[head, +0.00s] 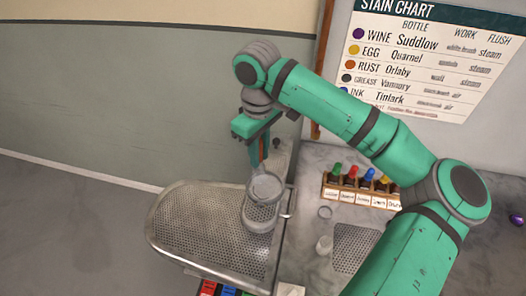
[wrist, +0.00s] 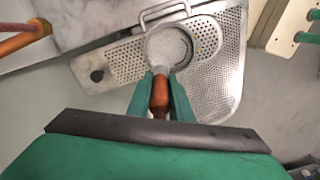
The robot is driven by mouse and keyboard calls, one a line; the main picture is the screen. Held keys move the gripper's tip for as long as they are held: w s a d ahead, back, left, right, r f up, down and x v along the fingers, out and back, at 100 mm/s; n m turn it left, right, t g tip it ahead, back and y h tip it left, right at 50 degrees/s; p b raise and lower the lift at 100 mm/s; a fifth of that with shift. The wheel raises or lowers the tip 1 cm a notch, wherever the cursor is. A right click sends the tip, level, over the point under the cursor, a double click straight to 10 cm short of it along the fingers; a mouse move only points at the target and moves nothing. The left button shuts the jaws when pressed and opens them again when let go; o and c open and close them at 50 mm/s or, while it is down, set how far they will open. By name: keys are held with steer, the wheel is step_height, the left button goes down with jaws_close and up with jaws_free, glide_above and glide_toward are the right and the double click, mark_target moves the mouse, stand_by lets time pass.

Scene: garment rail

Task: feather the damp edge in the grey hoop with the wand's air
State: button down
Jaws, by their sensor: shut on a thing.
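The grey hoop (head: 265,187) with pale grey cloth sits on top of a perforated metal cylinder (head: 260,214) on the board. In the wrist view the round hoop (wrist: 168,47) lies just beyond my fingertips. My gripper (head: 255,152) points down above it, with its teal fingers (wrist: 161,88) shut on a slim tool with an orange-brown handle (wrist: 160,95). The tool's pale tip reaches toward the hoop's near edge; I cannot tell whether it touches. I cannot tell for sure that this tool is the wand. No damp edge can be made out on the cloth.
The perforated metal board (head: 185,225) spreads left, with a marble counter (head: 300,262) to its right. A stain chart (head: 430,60) hangs behind.

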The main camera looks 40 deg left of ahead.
steer(key=shift+s+a, duration=0.2)
steer(key=shift+s, duration=0.3)
steer(key=shift+s, duration=0.1)
steer(key=shift+s+d, duration=0.2)
steer(key=shift+s, duration=0.35)
steer(key=shift+s+d, duration=0.15)
steer(key=shift+s, duration=0.4)
steer(key=shift+d, duration=0.1)
steer(key=shift+s+d, duration=0.8)
steer(key=shift+d, duration=0.1)
steer(key=shift+d, duration=1.25)
